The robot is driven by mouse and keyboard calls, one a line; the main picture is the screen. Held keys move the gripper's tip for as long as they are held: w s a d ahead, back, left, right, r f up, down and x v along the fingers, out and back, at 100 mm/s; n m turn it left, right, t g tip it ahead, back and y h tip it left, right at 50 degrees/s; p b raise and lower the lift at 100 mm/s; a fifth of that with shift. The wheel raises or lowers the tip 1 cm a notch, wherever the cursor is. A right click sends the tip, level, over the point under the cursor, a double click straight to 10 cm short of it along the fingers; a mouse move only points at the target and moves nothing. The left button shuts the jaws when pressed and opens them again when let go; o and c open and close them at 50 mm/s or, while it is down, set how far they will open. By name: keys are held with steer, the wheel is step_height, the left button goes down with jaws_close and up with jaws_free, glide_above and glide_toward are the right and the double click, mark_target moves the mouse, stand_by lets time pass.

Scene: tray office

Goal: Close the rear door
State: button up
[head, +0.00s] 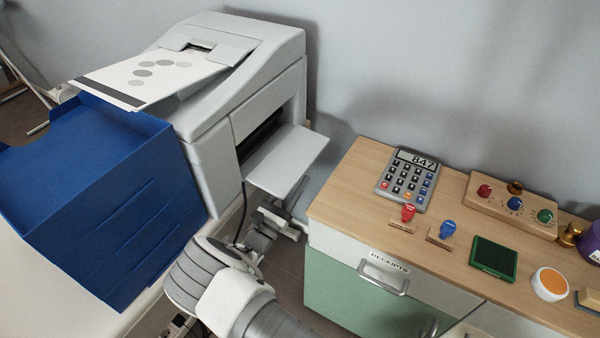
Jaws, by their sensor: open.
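The grey printer (212,140) stands at the left, against the wall. Its rear door (288,158) is a flat pale panel on the side facing the cabinet. The door is folded down and sticks out roughly level, and a dark opening (262,130) shows above it. My gripper (284,220) is open and empty, below the door, in the gap between the printer and the wooden cabinet. Its fingers are small in the picture, and I cannot tell whether they touch anything. A printed sheet (148,78) lies on the printer's top.
A blue tray unit (105,200) stands left of the printer. At the right, a wooden-topped cabinet (345,190) carries a calculator (407,178), a red stamp (408,213), a blue stamp (446,229) and a green ink pad (493,258). A dark cable (243,210) hangs below the printer.

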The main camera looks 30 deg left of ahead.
mark_target(300, 172)
steer(key=shift+x, duration=1.6)
jaws_close()
